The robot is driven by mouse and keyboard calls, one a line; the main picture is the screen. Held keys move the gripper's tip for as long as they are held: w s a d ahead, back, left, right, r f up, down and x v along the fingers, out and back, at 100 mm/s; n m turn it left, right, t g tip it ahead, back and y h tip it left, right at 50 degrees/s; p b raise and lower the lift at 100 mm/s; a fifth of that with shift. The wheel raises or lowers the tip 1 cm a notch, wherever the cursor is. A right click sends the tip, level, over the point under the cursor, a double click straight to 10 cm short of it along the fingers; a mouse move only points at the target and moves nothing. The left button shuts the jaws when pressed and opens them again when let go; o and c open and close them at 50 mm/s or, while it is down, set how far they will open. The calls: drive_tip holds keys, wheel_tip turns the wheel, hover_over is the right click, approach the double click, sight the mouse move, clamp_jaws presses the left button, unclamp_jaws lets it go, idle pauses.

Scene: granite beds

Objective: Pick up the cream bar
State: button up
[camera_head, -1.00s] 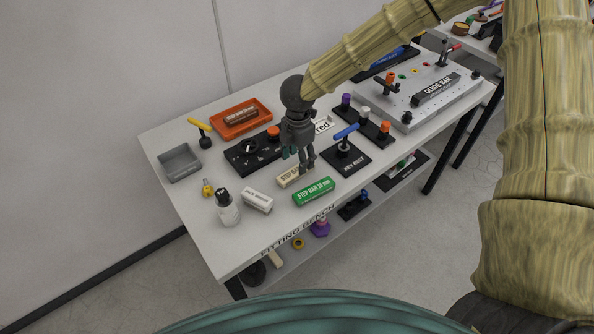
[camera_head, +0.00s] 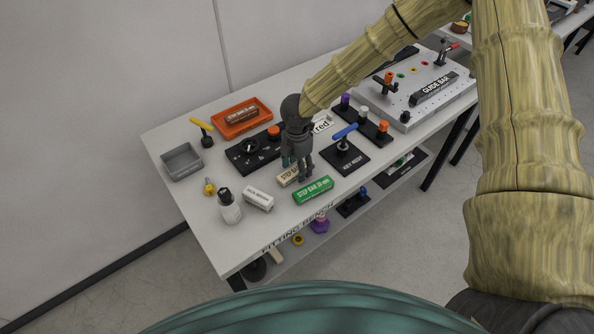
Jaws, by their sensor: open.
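The cream bar (camera_head: 288,178), with dark lettering, lies on the white bench just behind the green bar. My gripper (camera_head: 303,177) points down over its right end, and its fingers hide that part of the bar. The gripper is open; whether its fingers touch the bar or straddle it cannot be told from here.
The green step bar (camera_head: 314,190) lies close in front. A black panel (camera_head: 247,156) with an orange knob lies behind.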

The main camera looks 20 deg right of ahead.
drive_tip(key=shift+f, duration=0.25)
idle(0.3)
drive_tip(key=c, duration=1.2)
